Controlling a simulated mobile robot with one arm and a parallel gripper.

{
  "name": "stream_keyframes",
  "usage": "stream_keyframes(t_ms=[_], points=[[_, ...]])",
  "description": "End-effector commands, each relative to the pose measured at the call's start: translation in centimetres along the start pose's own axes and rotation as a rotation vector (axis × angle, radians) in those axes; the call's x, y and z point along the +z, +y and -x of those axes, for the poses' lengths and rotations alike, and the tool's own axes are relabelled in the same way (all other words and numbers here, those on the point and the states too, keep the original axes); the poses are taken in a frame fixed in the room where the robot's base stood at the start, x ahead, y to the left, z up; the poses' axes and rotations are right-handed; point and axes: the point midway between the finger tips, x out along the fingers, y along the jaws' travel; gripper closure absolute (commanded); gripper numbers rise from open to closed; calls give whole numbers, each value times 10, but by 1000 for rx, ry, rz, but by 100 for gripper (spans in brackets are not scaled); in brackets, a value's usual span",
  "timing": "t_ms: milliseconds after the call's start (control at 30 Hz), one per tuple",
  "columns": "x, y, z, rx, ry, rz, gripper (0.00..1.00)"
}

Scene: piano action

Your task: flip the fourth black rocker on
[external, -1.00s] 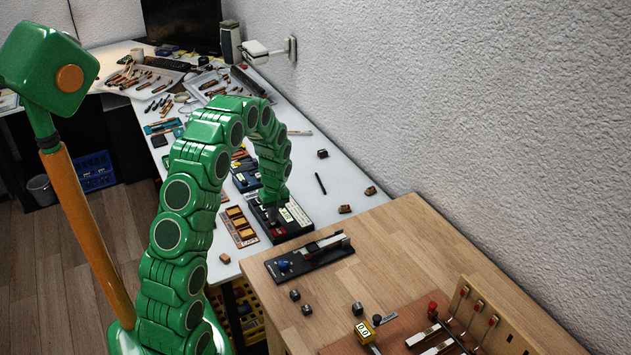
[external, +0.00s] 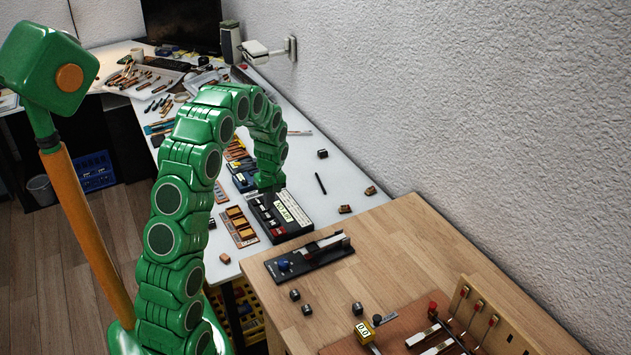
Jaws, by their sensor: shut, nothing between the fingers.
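A black box (external: 303,221) with pale label panels on top lies on the white table, just beyond the wooden top. My gripper (external: 268,200) is at the end of the green arm, pointing down over the left part of this box. It is shut with nothing in it. The rockers on the box are too small and partly hidden by the gripper, so I cannot tell which is the fourth or how each is set. I cannot tell if the fingertips touch the box.
A tray of orange blocks (external: 240,226) lies left of the box. A blue-and-black device (external: 243,178) stands behind it. A black board with a lever (external: 310,257) sits on the wooden top (external: 400,240) in front. A dark pen (external: 320,184) lies to the right on clear white table.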

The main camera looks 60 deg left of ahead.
Motion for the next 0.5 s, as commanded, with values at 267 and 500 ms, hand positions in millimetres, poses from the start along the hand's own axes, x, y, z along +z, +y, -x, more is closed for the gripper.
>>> stream_keyframes(t_ms=[267, 500], points=[[0, -11, 46, 3, 2, 2, 100], [1, -18, 68, -1, -1, 1, 100]])
